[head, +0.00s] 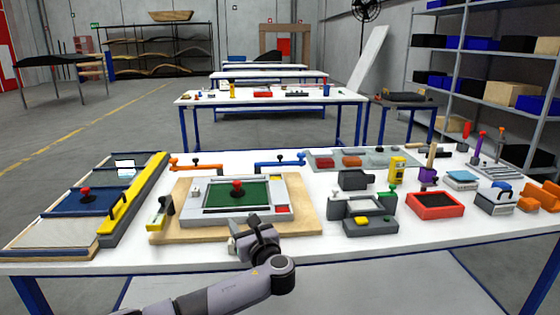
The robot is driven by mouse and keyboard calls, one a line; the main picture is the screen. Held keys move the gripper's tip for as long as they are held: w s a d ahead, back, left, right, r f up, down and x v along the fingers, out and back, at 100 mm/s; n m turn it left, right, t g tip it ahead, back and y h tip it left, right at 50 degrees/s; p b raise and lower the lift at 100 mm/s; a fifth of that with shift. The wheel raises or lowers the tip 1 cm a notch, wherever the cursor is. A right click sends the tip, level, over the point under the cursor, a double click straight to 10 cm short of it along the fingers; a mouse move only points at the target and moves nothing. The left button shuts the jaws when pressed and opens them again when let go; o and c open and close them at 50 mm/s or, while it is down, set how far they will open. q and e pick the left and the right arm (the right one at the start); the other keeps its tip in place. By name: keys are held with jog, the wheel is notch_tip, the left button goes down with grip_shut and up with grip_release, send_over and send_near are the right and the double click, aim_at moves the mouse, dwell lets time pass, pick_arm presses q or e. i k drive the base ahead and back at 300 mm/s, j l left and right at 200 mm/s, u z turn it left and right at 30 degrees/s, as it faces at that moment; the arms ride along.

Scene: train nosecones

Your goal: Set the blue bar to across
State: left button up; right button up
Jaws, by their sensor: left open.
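The blue bar (280,163) is at the table's back edge, behind the framed green board. My right gripper is not in view.
The framed green board (238,195) with a red knob (237,186) stands between my left gripper and the blue bar. A yellow rail (133,194) is at the left. Grey fixtures (365,214) and a red tray (435,205) crowd the right side.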

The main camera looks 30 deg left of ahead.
aim_at(296, 163)
jog(key=i+j, duration=0.2)
jog(key=i, duration=0.25)
jog(key=i+j, duration=0.2)
jog(key=i, duration=0.2)
jog(key=i+j, duration=0.2)
jog(key=i, duration=0.25)
